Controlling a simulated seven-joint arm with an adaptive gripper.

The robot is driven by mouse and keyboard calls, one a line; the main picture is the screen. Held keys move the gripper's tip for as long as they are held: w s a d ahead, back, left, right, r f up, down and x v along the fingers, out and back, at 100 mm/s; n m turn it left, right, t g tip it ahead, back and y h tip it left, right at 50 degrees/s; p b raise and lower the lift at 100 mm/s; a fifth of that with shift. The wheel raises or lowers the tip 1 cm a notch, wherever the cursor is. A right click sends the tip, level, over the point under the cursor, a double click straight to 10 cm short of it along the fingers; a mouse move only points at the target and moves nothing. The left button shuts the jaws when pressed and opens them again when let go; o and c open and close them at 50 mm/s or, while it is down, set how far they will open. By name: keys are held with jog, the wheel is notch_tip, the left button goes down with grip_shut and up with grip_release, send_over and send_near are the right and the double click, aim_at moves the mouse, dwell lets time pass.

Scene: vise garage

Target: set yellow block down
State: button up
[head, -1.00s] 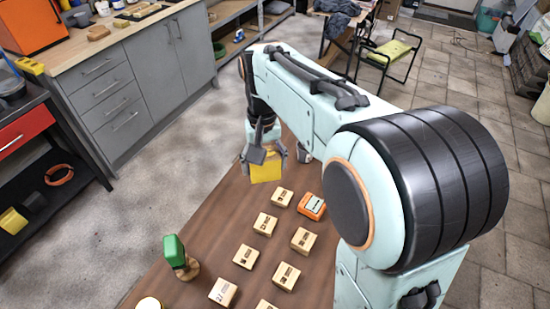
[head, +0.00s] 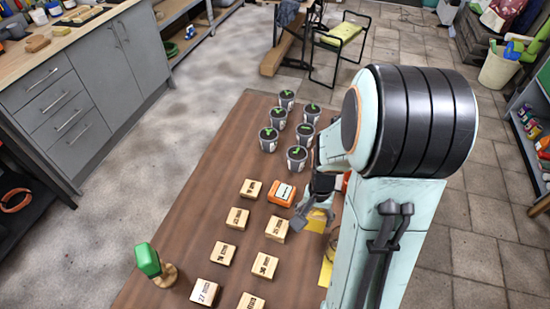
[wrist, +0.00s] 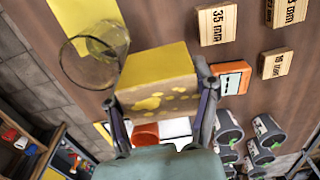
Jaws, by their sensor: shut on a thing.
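The yellow block (head: 317,222) is at my gripper (head: 312,203), low over the right side of the brown table in the head view; my arm partly hides it. In the wrist view the block (wrist: 155,72) sits between the two fingers of my gripper (wrist: 160,105), which are shut on it. One face is plain yellow, and the face toward the camera is tan with yellow spots. I cannot tell whether the block touches the table.
Yellow patches (head: 326,270) lie on the table near my arm. A clear round vessel (wrist: 92,58) stands beside the block. An orange device (head: 282,194), labelled wooden blocks (head: 237,217) and several dark pots (head: 297,157) stand nearby. The table's left strip is mostly clear.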

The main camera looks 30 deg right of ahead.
jog(key=w+d+f, duration=0.1)
jog(key=w+f, duration=0.1)
jog(key=w+d+f, duration=0.1)
jog(key=w+f, duration=0.1)
jog(key=w+d+f, duration=0.1)
jog(key=w+f, duration=0.1)
jog(key=f, duration=0.1)
jog(key=shift+w+d, duration=0.4)
jog(key=shift+w+d+f, duration=0.1)
jog(key=shift+f, duration=1.55)
jog(key=shift+f, duration=0.1)
jog(key=o, duration=0.9)
